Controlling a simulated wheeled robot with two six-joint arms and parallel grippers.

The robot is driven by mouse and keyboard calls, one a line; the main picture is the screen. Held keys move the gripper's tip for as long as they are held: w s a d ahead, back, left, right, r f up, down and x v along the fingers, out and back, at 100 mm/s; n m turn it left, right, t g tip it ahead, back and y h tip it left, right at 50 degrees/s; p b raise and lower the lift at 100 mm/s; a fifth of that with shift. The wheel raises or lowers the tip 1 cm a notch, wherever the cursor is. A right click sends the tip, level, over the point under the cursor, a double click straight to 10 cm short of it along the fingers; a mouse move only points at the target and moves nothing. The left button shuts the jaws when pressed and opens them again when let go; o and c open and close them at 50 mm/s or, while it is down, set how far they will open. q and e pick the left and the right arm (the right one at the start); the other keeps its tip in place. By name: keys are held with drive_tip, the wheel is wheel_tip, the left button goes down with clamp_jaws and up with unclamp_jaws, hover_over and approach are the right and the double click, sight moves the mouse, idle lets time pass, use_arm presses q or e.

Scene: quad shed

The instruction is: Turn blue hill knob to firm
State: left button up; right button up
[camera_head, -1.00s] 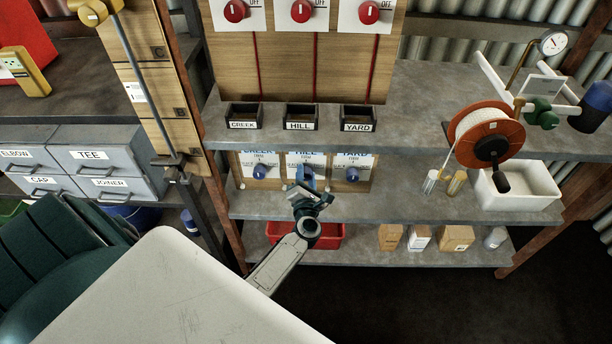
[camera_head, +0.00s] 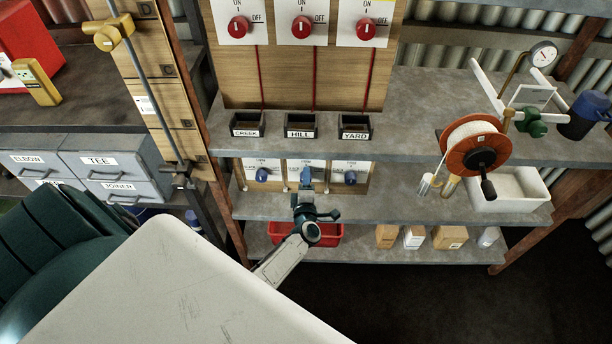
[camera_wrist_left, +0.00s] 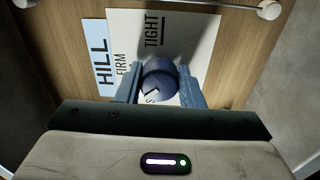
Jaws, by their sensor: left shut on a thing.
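The blue hill knob (camera_wrist_left: 160,80) sits on a white dial card (camera_wrist_left: 185,35) marked FIRM and TIGHT, beside a blue HILL label (camera_wrist_left: 100,60). My left gripper (camera_wrist_left: 160,92) is shut on the knob, with one blue finger on each side of it. A white pointer line on the knob points toward the lower left in the wrist view; lettering below it is mostly hidden. In the head view my left gripper (camera_head: 307,185) covers most of the hill knob. My right gripper is not in view.
Blue creek knob (camera_head: 262,175) and yard knob (camera_head: 350,177) flank the hill knob closely. The shelf (camera_head: 390,142) with the HILL tray (camera_head: 300,124) overhangs them. A red bin (camera_head: 330,238) is below. The orange reel (camera_head: 462,150) stands to the right.

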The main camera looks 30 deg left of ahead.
use_arm(q)
drive_tip(key=m+p, duration=0.3)
drive_tip(key=m, duration=0.3)
drive_tip(key=shift+m, duration=0.5)
drive_tip(key=shift+m+p, duration=0.6)
drive_tip(key=shift+m, duration=0.2)
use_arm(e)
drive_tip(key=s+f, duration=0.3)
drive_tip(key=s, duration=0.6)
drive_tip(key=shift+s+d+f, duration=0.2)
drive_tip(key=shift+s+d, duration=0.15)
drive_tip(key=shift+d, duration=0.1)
use_arm(q)
drive_tip(key=shift+h, duration=0.3)
drive_tip(key=shift+f, duration=0.1)
drive_tip(key=o, duration=1)
drive_tip(key=v, duration=1.1)
drive_tip(key=shift+b, duration=0.35)
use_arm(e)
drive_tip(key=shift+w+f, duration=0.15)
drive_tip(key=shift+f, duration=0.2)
use_arm(q)
drive_tip(key=shift+w+f, duration=0.1)
drive_tip(key=shift+f, duration=0.1)
